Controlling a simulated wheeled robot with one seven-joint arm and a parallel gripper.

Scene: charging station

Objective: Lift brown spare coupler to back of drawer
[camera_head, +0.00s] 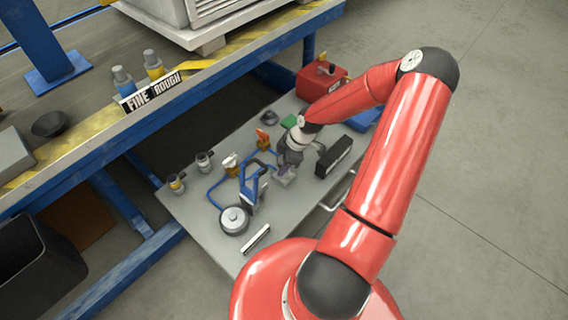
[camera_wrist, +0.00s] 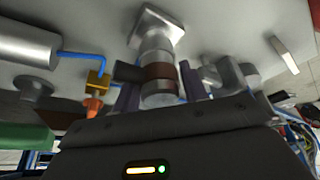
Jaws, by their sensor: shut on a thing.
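The brown spare coupler (camera_wrist: 158,71) is a grey metal cylinder with a brown band. In the wrist view it is between the two purple fingers of my gripper (camera_wrist: 160,88), which is shut on it. A pale square metal piece (camera_wrist: 156,27) shows at its far end. In the head view my gripper (camera_head: 286,172) is low over the middle of the open grey drawer (camera_head: 190,222). The coupler is mostly hidden there, and I cannot tell whether it touches the drawer floor. The drawer's back lies toward the workbench.
The workbench (camera_head: 105,137) overhangs the back.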

